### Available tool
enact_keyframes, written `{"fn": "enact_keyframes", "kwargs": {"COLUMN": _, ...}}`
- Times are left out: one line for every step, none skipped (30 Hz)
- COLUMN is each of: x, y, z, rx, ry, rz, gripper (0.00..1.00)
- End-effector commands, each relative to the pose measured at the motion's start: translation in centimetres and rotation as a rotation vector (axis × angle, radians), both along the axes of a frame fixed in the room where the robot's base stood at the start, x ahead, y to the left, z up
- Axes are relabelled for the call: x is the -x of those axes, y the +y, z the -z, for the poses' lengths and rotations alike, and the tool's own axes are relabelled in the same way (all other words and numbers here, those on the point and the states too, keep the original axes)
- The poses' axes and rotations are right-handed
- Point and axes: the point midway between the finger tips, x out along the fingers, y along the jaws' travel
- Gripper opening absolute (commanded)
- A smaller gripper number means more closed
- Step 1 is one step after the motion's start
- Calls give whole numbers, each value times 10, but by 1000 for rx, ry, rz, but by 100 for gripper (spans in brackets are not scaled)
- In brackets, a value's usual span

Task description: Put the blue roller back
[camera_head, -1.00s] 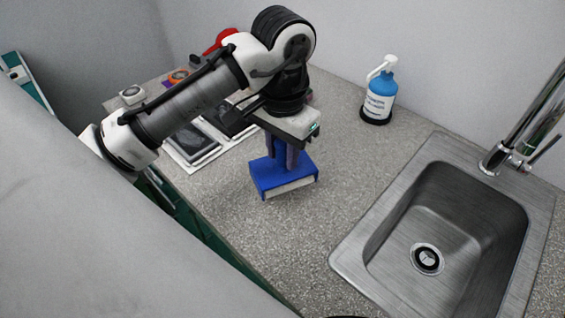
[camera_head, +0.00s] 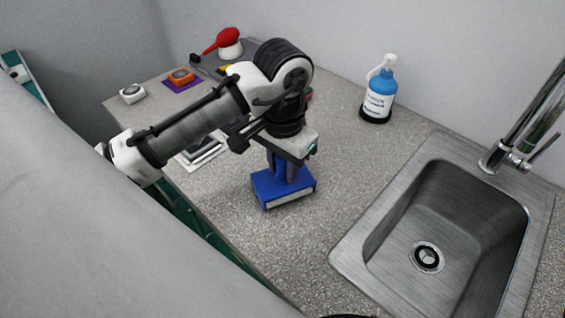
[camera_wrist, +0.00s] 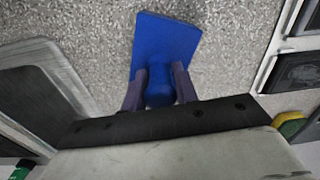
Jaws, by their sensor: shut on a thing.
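The blue roller (camera_head: 284,187) has a wide blue head with a pale underside and a short blue handle. In the head view it is upright below my gripper (camera_head: 289,172), near the middle of the counter. I cannot tell whether its underside touches the counter. In the wrist view the blue roller (camera_wrist: 165,45) extends ahead of my gripper (camera_wrist: 160,90), with its handle between the two purple-grey fingers. My gripper is shut on the handle. The place it belongs is not clear from these frames.
A metal sink (camera_head: 385,215) with a tap lies to the right. A blue and white bottle (camera_head: 378,92) stands at the back. Framed dark plates (camera_head: 203,148) lie left behind my arm. A red item (camera_head: 222,40), an orange item (camera_head: 181,76) and a white box (camera_head: 132,93) stand farther back.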

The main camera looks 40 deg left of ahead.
Motion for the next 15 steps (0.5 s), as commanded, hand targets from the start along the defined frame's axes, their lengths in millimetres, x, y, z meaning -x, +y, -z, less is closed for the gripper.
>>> {"fn": "enact_keyframes", "kwargs": {"x": 2, "y": -1, "z": 8, "rx": 6, "ry": 14, "rz": 2, "gripper": 1}}
{"fn": "enact_keyframes", "kwargs": {"x": 2, "y": -1, "z": 8, "rx": 6, "ry": 14, "rz": 2, "gripper": 1}}
{"fn": "enact_keyframes", "kwargs": {"x": 2, "y": -1, "z": 9, "rx": 6, "ry": 16, "rz": 2, "gripper": 31}}
{"fn": "enact_keyframes", "kwargs": {"x": 2, "y": -1, "z": 9, "rx": 6, "ry": 16, "rz": 2, "gripper": 35}}
{"fn": "enact_keyframes", "kwargs": {"x": 2, "y": -1, "z": 8, "rx": 6, "ry": 15, "rz": 2, "gripper": 39}}
{"fn": "enact_keyframes", "kwargs": {"x": 2, "y": -1, "z": 8, "rx": 6, "ry": 15, "rz": 1, "gripper": 44}}
{"fn": "enact_keyframes", "kwargs": {"x": 2, "y": -1, "z": 8, "rx": 6, "ry": 14, "rz": 1, "gripper": 48}}
{"fn": "enact_keyframes", "kwargs": {"x": 2, "y": -1, "z": 8, "rx": 5, "ry": 14, "rz": 1, "gripper": 51}}
{"fn": "enact_keyframes", "kwargs": {"x": 2, "y": -1, "z": 8, "rx": 5, "ry": 13, "rz": 1, "gripper": 51}}
{"fn": "enact_keyframes", "kwargs": {"x": 2, "y": -1, "z": 7, "rx": 5, "ry": 12, "rz": 1, "gripper": 51}}
{"fn": "enact_keyframes", "kwargs": {"x": 1, "y": -1, "z": 7, "rx": 5, "ry": 12, "rz": 1, "gripper": 51}}
{"fn": "enact_keyframes", "kwargs": {"x": 1, "y": -1, "z": 7, "rx": 5, "ry": 11, "rz": 1, "gripper": 51}}
{"fn": "enact_keyframes", "kwargs": {"x": 1, "y": -1, "z": 7, "rx": 4, "ry": 11, "rz": 1, "gripper": 51}}
{"fn": "enact_keyframes", "kwargs": {"x": 1, "y": -1, "z": 7, "rx": 4, "ry": 11, "rz": 1, "gripper": 51}}
{"fn": "enact_keyframes", "kwargs": {"x": 1, "y": -1, "z": 6, "rx": 4, "ry": 11, "rz": 1, "gripper": 51}}
